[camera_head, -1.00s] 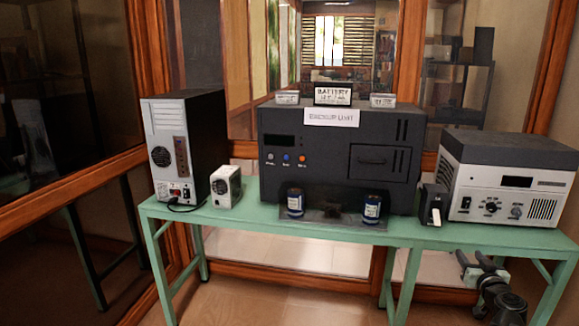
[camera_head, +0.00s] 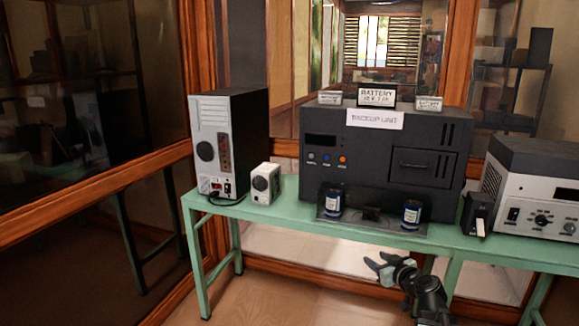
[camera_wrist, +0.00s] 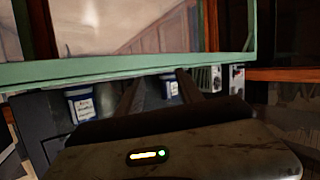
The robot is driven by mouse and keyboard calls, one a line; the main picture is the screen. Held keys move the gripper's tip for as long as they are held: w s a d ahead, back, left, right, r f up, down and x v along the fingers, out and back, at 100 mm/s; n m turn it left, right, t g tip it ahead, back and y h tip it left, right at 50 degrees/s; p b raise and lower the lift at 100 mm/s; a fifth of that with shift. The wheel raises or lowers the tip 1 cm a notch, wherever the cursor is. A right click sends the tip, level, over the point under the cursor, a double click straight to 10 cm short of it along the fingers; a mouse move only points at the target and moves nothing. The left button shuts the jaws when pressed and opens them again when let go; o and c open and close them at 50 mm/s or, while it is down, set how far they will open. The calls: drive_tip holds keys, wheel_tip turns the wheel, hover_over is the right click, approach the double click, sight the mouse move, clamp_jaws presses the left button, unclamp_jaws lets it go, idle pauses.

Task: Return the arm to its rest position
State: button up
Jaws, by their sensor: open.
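My gripper (camera_head: 377,268) is open and empty. In the head view it is low, in front of the green table (camera_head: 275,215) and below its top, with the arm at the lower right. In the wrist view my two dark fingers (camera_wrist: 160,78) stand apart with nothing between them that they touch. Two blue-and-white cylinders, one left (camera_head: 333,203) and one right (camera_head: 411,214), stand upright on the dark plate before the big black unit (camera_head: 390,133). Both cylinders also show in the wrist view, beyond my fingers.
A tower case (camera_head: 212,150) and a small white box (camera_head: 262,184) stand at the table's left. A grey-white device (camera_head: 540,208) and a small black item (camera_head: 475,213) stand at the right. Wood-framed glass panels enclose the back and left. Floor at the lower left is clear.

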drive_tip(key=s+a+f+n+g, duration=0.1)
drive_tip(key=s+a+f+g, duration=0.25)
drive_tip(key=a, duration=0.35)
drive_tip(key=s+a+f+n+g+y, duration=0.1)
drive_tip(key=s+a+f+g, duration=0.1)
drive_tip(key=a+f, duration=0.3)
drive_tip(key=s+a+f+n+g, duration=0.1)
drive_tip(key=s+a+f+g, duration=0.2)
drive_tip(key=a, duration=0.5)
drive_tip(key=s+d+f+m+g+h, duration=0.55)
drive_tip(key=s+d, duration=0.25)
drive_tip(key=s, duration=0.3)
wheel_tip(320, 180, up, 22)
drive_tip(key=m+p, duration=0.1)
drive_tip(key=p, duration=2)
drive_tip(key=shift+m+y, duration=0.35)
drive_tip(key=shift+a+f, duration=0.1)
drive_tip(key=shift+a, duration=0.05)
drive_tip(key=shift+c, duration=0.3)
